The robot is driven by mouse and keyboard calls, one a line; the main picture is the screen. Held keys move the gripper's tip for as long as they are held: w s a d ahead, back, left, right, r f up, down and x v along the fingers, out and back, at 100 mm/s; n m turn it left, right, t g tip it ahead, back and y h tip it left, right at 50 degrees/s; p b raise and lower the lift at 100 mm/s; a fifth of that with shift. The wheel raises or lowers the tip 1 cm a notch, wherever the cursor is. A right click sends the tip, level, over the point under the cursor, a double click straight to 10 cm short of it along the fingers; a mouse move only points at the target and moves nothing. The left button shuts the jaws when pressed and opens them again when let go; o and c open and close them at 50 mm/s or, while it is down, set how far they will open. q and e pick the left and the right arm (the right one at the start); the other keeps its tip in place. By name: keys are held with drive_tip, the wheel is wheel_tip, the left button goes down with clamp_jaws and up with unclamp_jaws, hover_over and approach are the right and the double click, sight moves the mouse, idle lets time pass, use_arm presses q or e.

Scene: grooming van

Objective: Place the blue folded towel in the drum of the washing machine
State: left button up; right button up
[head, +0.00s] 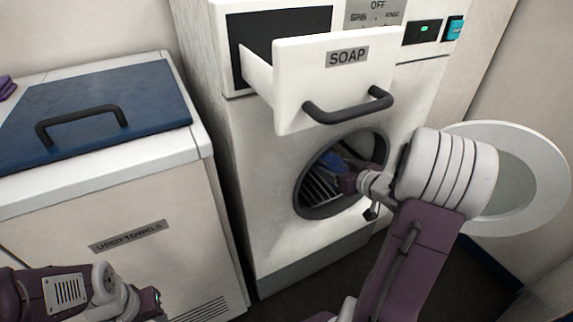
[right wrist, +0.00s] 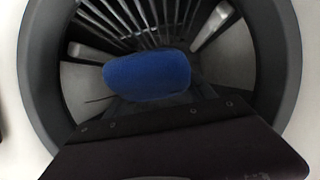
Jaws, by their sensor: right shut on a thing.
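The washing machine (head: 285,165) stands in the middle of the head view, with its round door (head: 555,170) swung open to the right. My right gripper (head: 346,178) reaches into the drum opening and is shut on the blue towel (head: 331,159). In the right wrist view the blue towel (right wrist: 147,75) shows beyond the dark gripper body, framed by the drum (right wrist: 165,22) with its metal ribs. The fingertips are largely hidden, and I cannot tell whether the towel touches the drum. Of my left arm, only links show at the bottom left; its fingers are not seen.
A soap drawer (head: 335,75) is pulled out above the drum opening, close over my right gripper. A used-towels bin (head: 100,200) with a closed blue lid (head: 100,105) stands on the left. A purple item (head: 7,87) lies at its far left.

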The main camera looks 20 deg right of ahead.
drive_tip(key=shift+w+f, duration=0.15)
drive_tip(key=shift+f, duration=0.05)
drive_tip(key=b, duration=0.7)
hover_over(314, 178)
wheel_tip(314, 178, down, 7)
drive_tip(key=shift+r, duration=0.15)
drive_tip(key=shift+w, duration=0.1)
wheel_tip(314, 178, down, 4)
drive_tip(key=b, duration=0.4)
drive_tip(key=shift+r, duration=0.1)
drive_tip(key=o, duration=1.4)
